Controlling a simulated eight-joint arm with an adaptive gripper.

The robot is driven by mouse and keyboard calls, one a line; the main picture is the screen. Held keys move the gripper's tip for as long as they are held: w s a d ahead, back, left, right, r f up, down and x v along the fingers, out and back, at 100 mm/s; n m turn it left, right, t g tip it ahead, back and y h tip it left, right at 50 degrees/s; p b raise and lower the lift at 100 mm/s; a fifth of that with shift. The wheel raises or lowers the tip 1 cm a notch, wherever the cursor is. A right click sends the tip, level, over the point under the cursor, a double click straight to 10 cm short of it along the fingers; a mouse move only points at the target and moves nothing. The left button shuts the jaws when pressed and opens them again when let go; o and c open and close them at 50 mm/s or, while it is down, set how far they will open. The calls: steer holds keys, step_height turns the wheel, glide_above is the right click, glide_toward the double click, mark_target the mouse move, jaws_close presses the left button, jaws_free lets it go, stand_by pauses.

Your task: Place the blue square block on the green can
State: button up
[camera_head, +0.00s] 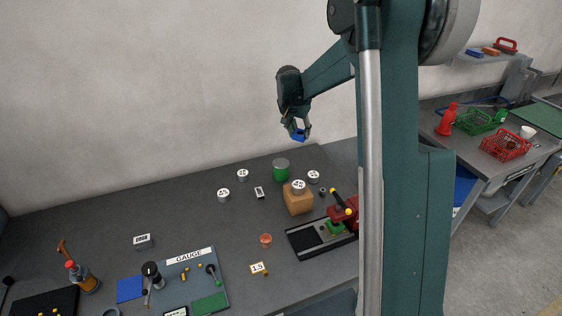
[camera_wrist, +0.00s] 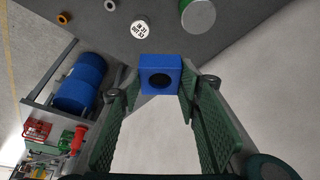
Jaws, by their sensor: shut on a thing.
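The blue square block (camera_wrist: 160,66) is between the two fingers of my gripper (camera_wrist: 159,95) in the wrist view. It has a dark round hole in its face. In the head view my gripper (camera_head: 298,128) is shut on the blue block (camera_head: 298,135) and holds it in the air, above the table in the picture. The green can (camera_head: 281,171) stands upright on the dark table, lower in the picture and to the left of the block. In the wrist view a grey round top with a green side (camera_wrist: 198,15), likely the can, shows at the upper edge, apart from the block.
An orange-brown block (camera_head: 298,204) with a white-topped piece on it stands close to the can. Small white-topped cylinders (camera_head: 243,174) stand around it. A black tray with a red and green device (camera_head: 335,228) lies in front.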

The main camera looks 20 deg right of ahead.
steer(key=w+a+f+n+p, duration=0.1)
steer(key=w+a, duration=0.5)
steer(key=f, duration=0.5)
steer(key=shift+w+a+f, duration=0.1)
steer(key=shift+a+f, duration=0.05)
steer(key=shift+a, duration=0.1)
glide_toward(282, 161)
steer(key=shift+w+d+f, duration=0.5)
steer(key=shift+d+f, duration=0.1)
steer(key=shift+d, duration=0.15)
steer(key=shift+f+p, duration=0.35)
steer(key=shift+f, duration=1.5)
steer(key=shift+f, duration=0.2)
